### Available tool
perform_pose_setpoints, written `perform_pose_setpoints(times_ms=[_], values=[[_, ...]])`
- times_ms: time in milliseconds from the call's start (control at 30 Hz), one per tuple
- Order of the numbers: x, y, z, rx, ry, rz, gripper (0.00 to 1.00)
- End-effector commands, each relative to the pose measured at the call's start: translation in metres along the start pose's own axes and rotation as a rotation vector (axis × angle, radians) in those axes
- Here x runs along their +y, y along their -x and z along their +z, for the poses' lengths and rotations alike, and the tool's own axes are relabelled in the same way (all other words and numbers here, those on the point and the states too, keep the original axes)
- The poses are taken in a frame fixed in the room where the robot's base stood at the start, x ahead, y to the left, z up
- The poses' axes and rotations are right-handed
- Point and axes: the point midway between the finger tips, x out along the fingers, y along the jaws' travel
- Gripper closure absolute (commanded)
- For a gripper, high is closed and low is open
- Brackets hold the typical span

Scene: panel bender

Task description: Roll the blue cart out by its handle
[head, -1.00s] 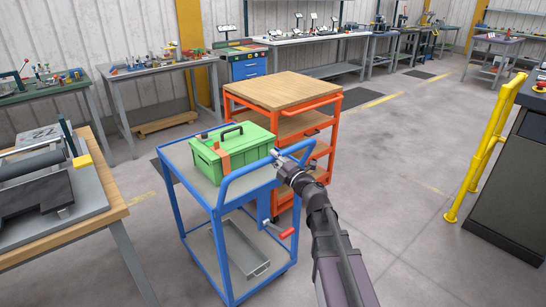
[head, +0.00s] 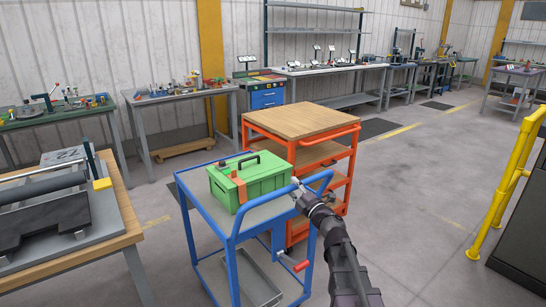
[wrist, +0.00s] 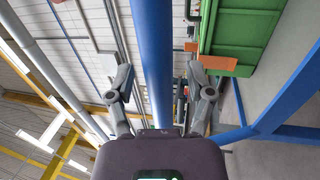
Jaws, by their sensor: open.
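The blue cart (head: 232,270) stands in the middle of the head view, with a grey top shelf and a lower shelf. Its blue handle (head: 255,208) arches up at the near right side. My gripper (head: 298,188) is at the upper part of this handle. In the wrist view the blue handle bar (wrist: 152,50) runs between the two spread fingers of my gripper (wrist: 162,85). The jaws are open, and I cannot tell whether they touch the bar. A green toolbox (head: 248,182) with an orange latch sits on the top shelf; it also shows in the wrist view (wrist: 262,30).
An orange cart (head: 300,122) with a wooden top stands close behind the blue cart. A workbench (head: 128,236) with a machine is at the left. A yellow rail (head: 508,185) and dark cabinet are at the right. The floor (head: 420,235) between is clear.

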Motion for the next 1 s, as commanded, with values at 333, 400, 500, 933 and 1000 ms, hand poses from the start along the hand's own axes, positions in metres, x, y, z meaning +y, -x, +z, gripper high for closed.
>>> perform_pose_setpoints(times_ms=[333,400,500,933,1000], values=[[0.006,0.021,0.085,-0.259,-0.184,0.078,0.32],[0.011,0.026,0.094,-0.325,-0.232,0.078,0.32],[0.016,0.031,0.102,-0.414,-0.295,0.066,0.32],[0.013,0.074,0.121,-0.851,-0.643,-0.048,0.32],[0.009,0.083,0.118,-0.923,-0.705,-0.079,0.32]])
